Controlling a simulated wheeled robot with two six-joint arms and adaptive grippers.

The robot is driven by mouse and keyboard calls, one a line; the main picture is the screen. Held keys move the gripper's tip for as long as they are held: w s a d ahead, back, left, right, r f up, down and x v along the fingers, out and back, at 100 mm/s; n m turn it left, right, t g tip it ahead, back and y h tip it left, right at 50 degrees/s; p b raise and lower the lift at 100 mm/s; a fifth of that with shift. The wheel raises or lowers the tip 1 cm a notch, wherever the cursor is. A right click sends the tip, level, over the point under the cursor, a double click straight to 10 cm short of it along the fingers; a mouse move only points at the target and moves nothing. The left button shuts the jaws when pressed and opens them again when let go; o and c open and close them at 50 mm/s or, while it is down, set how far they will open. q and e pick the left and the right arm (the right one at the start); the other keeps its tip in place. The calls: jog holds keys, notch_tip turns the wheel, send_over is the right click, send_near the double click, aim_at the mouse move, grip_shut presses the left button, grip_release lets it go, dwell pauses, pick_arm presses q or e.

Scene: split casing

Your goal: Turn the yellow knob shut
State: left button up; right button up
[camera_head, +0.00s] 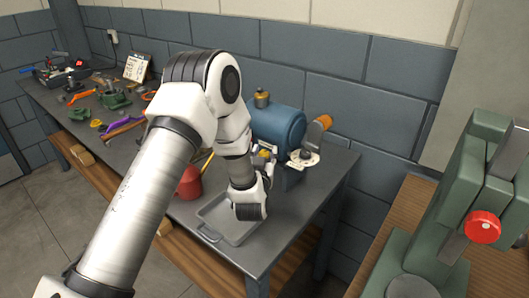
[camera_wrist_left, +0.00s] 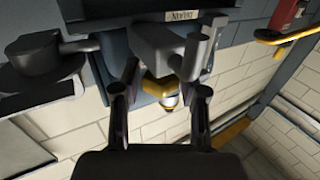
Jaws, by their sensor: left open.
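The yellow knob (camera_wrist_left: 158,86) shows in the left wrist view, beneath a grey metal body with a label plate. A small yellow part, probably the same knob, shows at the front of the blue machine (camera_head: 277,122) in the head view (camera_head: 264,153). My left gripper (camera_head: 264,170) is in front of the machine, low over the bench, partly hidden by its own wrist. In the left wrist view its two fingers (camera_wrist_left: 160,97) are apart, one on each side of the knob. Whether they touch it I cannot tell. My right gripper is not in view.
A grey tray (camera_head: 209,238) lies under my left wrist, with a red can (camera_head: 189,183) beside it. An orange-ended handle (camera_head: 324,121) sticks out right of the machine. Tools crowd the bench's far left. A green machine (camera_head: 395,268) with a red knob (camera_head: 482,227) stands at right.

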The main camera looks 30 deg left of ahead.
pick_arm(q)
grip_shut()
jog(key=shift+s+m+h, duration=0.1)
jog(key=shift+m+h, duration=0.3)
jog(key=shift+h, duration=0.2)
jog(key=m+h, duration=0.1)
jog(key=h, duration=0.1)
jog(key=m+t+h+p, duration=0.1)
jog(key=m+h, duration=0.1)
jog(key=h, duration=0.1)
jog(key=shift+a+t, duration=0.1)
jog(key=shift+t, duration=0.2)
jog(key=m+h, duration=0.3)
jog(key=h, duration=0.1)
jog(key=shift+h, duration=0.3)
jog(key=m+g+h, duration=0.1)
jog(key=m+h, duration=0.1)
jog(key=h, duration=0.1)
jog(key=m+g+h, duration=0.1)
jog(key=m+h, duration=0.1)
jog(key=h, duration=0.1)
jog(key=shift+f+m+g, duration=0.1)
jog(key=shift+m+g, duration=0.2)
jog(key=shift+g, duration=0.1)
jog(key=shift+m+g+h, duration=1.1)
jog(key=shift+m+h, duration=0.1)
jog(key=shift+h, duration=0.5)
grip_release()
jog(key=shift+d, duration=0.2)
